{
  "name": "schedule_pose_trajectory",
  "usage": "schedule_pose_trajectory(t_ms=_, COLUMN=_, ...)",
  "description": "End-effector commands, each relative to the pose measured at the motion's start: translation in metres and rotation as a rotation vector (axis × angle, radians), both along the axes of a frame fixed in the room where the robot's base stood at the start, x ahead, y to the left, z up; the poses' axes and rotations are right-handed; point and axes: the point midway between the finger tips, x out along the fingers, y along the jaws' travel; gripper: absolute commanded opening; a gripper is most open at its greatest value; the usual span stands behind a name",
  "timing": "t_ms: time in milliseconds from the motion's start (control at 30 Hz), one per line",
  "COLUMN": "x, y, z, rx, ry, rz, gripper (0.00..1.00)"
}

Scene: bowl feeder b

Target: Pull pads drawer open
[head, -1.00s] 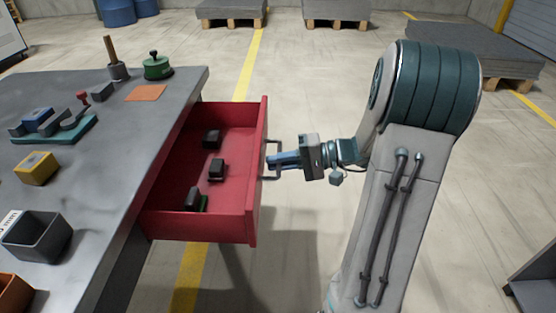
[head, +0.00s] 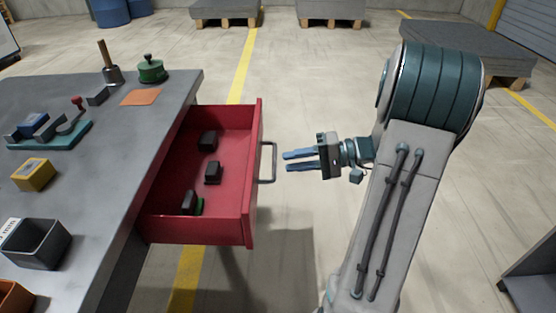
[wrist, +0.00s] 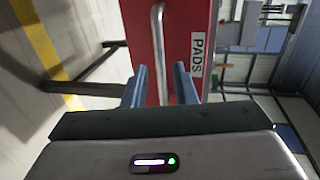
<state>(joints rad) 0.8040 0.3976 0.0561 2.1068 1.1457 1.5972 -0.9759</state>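The red pads drawer (head: 250,195) stands pulled well out from the right side of the grey workbench, its inside in view. Several dark blocks (head: 212,172) lie in it. Its grey bar handle (head: 273,162) is on the front face. In the wrist view the red front (wrist: 177,35) carries a white "PADS" label (wrist: 196,54), and the handle (wrist: 158,50) shows ahead of the fingers. My gripper (head: 285,161) is open and empty, a short gap to the right of the handle. In the wrist view its two fingers (wrist: 160,72) are spread apart.
The workbench (head: 95,160) holds a yellow block (head: 34,174), a grey bin (head: 36,243), a blue and teal fixture (head: 48,133) and a green lidded pot (head: 151,69). Open floor (head: 300,235) lies right of the drawer. Pallets stand at the back.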

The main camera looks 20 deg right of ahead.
Motion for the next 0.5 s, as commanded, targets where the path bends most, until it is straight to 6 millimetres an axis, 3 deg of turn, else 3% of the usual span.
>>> schedule_pose_trajectory(t_ms=200, x=-0.018, y=-0.046, z=0.012, rx=0.000, ry=-0.001, rz=-0.003, gripper=0.25)
schedule_pose_trajectory(t_ms=500, x=-0.030, y=-0.075, z=0.017, rx=0.001, ry=0.000, rz=0.000, gripper=0.25)
